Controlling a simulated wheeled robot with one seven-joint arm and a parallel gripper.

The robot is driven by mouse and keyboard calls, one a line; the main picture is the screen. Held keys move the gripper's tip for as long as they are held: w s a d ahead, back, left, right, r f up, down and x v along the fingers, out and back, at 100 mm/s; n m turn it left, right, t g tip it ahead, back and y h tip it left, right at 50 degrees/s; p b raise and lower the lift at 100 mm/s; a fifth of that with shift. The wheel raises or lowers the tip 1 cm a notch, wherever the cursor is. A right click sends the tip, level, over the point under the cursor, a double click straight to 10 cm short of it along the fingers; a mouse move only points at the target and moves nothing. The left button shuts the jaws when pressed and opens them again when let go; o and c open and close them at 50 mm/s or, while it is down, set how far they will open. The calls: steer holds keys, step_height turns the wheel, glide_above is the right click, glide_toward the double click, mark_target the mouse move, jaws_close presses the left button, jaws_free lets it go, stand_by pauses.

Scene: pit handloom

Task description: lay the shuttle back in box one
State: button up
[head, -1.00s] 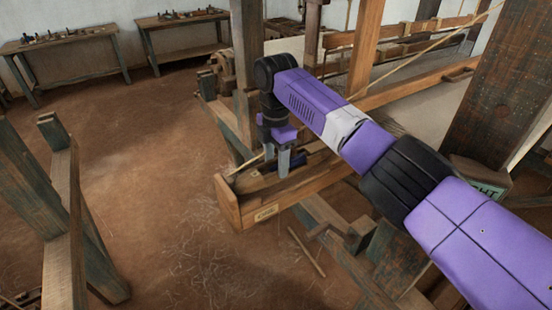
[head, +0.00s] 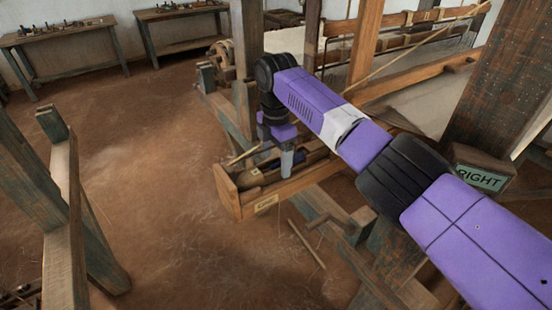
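A wooden shuttle box (head: 232,201) with a small pale label on its front end stands at the near end of the loom's beam; the lettering is too small to read surely. A brown, pointed wooden piece that looks like the shuttle (head: 250,179) lies lengthwise inside it, with something dark blue beside my fingers. My gripper (head: 284,163) points down into the box, its fingertips low between the walls. The near finger hides part of the shuttle. I cannot tell whether the fingers are closed on it or just beside it.
A green RIGHT sign (head: 481,179) hangs by a thick post at the right. Loom timbers and a loose stick (head: 306,245) lie below the box. Two workbenches (head: 70,45) stand at the back left. The earthen floor left of the box is open.

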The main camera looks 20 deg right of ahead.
steer(key=shift+r+p, duration=2.1)
steer(key=shift+r, duration=1.9)
